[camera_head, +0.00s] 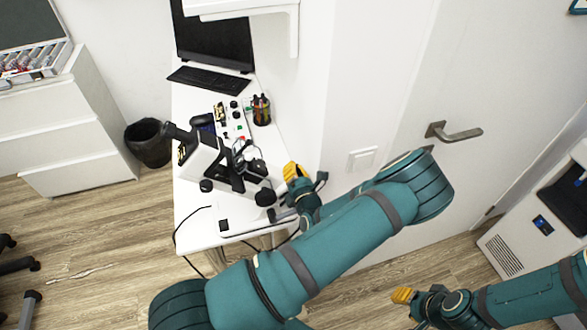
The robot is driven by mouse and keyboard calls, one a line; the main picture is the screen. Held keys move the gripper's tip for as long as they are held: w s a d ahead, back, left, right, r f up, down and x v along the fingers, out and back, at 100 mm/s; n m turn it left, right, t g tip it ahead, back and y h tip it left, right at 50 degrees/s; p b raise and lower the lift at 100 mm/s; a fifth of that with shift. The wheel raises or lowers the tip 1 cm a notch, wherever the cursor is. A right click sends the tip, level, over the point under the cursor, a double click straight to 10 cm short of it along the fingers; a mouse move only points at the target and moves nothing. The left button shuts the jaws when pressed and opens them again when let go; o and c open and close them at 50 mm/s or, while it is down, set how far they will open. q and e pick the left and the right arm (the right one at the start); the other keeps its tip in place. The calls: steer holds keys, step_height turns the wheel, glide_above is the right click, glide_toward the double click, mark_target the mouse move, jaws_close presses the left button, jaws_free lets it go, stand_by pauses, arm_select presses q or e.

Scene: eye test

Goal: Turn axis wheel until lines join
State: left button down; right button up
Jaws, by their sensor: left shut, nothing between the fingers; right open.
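A white and black eye-testing instrument (204,157) stands on the white desk, its eyepiece end pointing to the upper left. It carries several dark round parts, among them a black knob (265,197) at its right end and another knob (206,186) at its lower left. I cannot tell which is the axis wheel, and no lines can be seen. My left gripper (295,172), with yellow fingertips, is shut and empty, just right of the instrument and apart from it. My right gripper (403,296) is open and empty, low at the right, far from the desk.
The white desk (192,232) also holds a pen holder (261,110), a keyboard (209,79) and a monitor (215,35). Its front left corner is mostly clear. A black bin (148,143) and a drawer cabinet (65,135) stand left. A door with a handle (455,133) is right.

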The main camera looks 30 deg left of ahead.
arm_select(q)
steer(key=shift+s+d+m+t, duration=0.15)
steer(key=shift+d+m+t, duration=0.2)
steer(key=shift+t, duration=0.35)
steer(key=shift+a, duration=0.1)
steer(key=c, duration=0.9)
jaws_free()
steer(key=shift+c, duration=0.2)
steer(key=shift+s, duration=0.1)
steer(key=r+v, duration=0.1)
steer(key=v, duration=1)
steer(key=shift+s+d+f, duration=0.3)
steer(key=shift+s+f, duration=0.05)
steer(key=shift+f, duration=0.05)
steer(key=shift+d, duration=0.1)
